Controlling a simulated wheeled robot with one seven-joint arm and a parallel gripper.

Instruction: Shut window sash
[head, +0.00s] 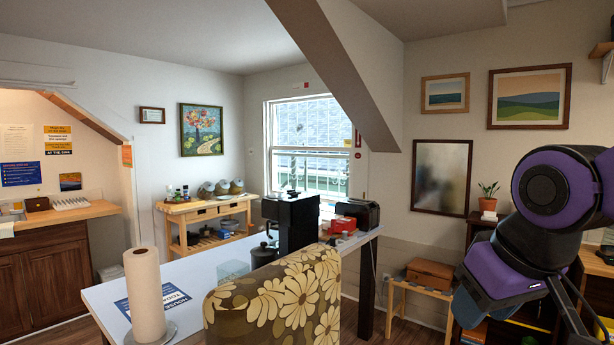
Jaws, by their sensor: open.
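The window (308,122) is in the far wall, in the middle of the head view. It has a white frame and bright daylight behind it. A white horizontal rail (310,151) crosses it about halfway up. I cannot tell from here how far the sash is open. The sloping stair underside covers the window's upper right, and things on the table hide part of its bottom edge. My purple and black arm is at the right, far from the window. My gripper does not show in this view.
A white table (205,278) stands between me and the window, with a paper towel roll (145,290), a black coffee machine (291,228) and a black toaster (358,213). A flowered chair (275,305) blocks the near side. A wooden cart (208,210) stands left of the window.

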